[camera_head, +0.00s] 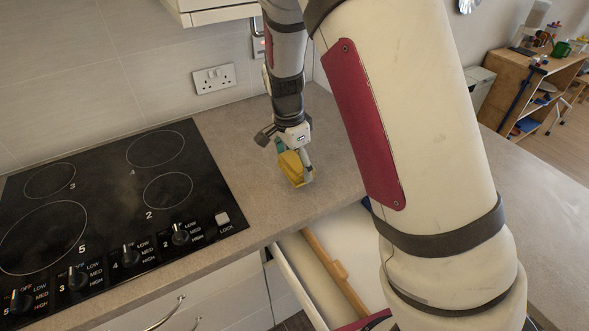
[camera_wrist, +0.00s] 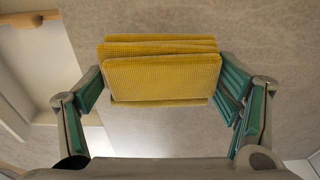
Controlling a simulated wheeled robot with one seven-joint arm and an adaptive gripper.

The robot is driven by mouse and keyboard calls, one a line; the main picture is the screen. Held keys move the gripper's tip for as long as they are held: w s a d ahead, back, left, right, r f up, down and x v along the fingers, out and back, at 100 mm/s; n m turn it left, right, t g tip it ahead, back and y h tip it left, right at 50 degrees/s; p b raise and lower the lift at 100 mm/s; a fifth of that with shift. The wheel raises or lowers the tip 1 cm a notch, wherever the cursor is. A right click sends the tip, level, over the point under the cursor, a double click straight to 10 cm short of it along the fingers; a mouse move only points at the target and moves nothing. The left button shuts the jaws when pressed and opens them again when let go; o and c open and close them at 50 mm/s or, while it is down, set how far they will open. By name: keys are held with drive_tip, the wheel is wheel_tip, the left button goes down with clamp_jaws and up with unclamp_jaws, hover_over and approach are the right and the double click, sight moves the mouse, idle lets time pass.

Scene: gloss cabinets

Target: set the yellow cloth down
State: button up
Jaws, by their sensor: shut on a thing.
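The yellow cloth (camera_head: 292,168) is a folded, waffle-textured stack just above or touching the grey countertop, right of the hob; I cannot tell whether it touches. In the wrist view the cloth (camera_wrist: 162,72) lies between the green finger pads. My gripper (camera_head: 293,160) points down at the counter and is shut on the cloth. In the wrist view my gripper (camera_wrist: 162,95) has one finger at each side of it. The cloth's far side is hidden in the head view.
A black hob (camera_head: 115,200) with knobs along its front lies to the left. An open drawer (camera_head: 318,280) below the counter edge holds a wooden item (camera_head: 335,270). The countertop (camera_head: 235,130) around the cloth is clear. A wall socket (camera_head: 214,78) is behind.

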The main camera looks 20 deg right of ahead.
sight(295, 170)
drive_tip(key=shift+w+f, duration=0.15)
drive_tip(key=shift+w, duration=0.25)
drive_tip(key=shift+f, duration=1.6)
drive_tip(key=shift+f, duration=0.1)
drive_tip(key=o, duration=1.1)
